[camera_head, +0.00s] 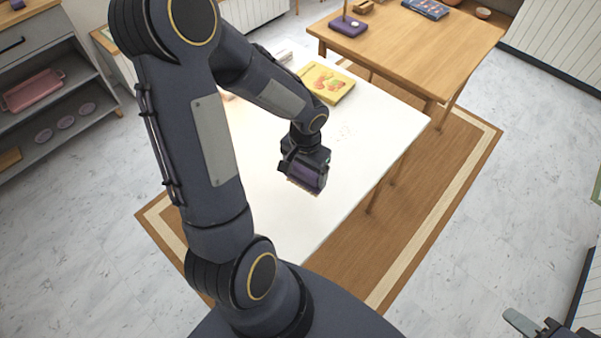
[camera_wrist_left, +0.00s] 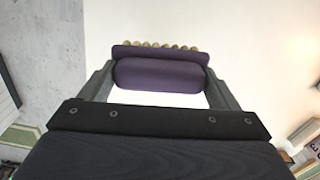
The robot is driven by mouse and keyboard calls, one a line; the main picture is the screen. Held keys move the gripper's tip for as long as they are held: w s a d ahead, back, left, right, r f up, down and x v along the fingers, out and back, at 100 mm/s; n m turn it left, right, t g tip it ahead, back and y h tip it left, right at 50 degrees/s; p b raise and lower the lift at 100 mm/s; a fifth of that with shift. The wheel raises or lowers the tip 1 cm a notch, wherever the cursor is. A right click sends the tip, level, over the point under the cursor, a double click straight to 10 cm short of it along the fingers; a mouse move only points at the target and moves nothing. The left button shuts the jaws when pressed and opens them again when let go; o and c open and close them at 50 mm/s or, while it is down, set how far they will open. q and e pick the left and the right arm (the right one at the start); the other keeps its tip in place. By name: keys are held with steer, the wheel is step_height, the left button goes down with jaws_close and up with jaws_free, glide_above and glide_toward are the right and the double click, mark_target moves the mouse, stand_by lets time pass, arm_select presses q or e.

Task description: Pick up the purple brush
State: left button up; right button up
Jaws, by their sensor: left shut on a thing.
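The purple brush (camera_head: 307,177) is at my left gripper (camera_head: 305,165), over the white table. In the left wrist view the brush (camera_wrist_left: 160,74) sits crosswise between the two fingers (camera_wrist_left: 160,92), which are shut on its sides. Its pale bristles point away from the palm, and in the head view they face down. I cannot tell for sure how far the bristles are above the tabletop. My right gripper (camera_head: 540,326) shows only in part at the bottom right corner of the head view, far from the brush; its opening is unclear.
The white table (camera_head: 272,215) is bare around the brush. A yellow book (camera_head: 327,82) lies at its far end. A wooden table (camera_head: 410,45) stands beyond, with a purple object (camera_head: 348,26) on it. A grey shelf (camera_head: 45,80) stands at the left.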

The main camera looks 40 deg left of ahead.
arm_select(q)
steer(key=d+r, duration=0.1)
steer(key=r, duration=0.1)
steer(key=s+d+r, duration=0.1)
steer(key=d, duration=0.1)
steer(key=shift+r, duration=0.4)
steer(key=s+d+r+b, duration=0.1)
steer(key=s+d+r, duration=0.2)
steer(key=d, duration=0.5)
steer(key=shift+d+r+b, duration=0.2)
steer(key=shift+r+b, duration=0.1)
steer(key=shift+r, duration=0.05)
steer(key=o, duration=0.3)
steer(key=shift+c, duration=0.9)
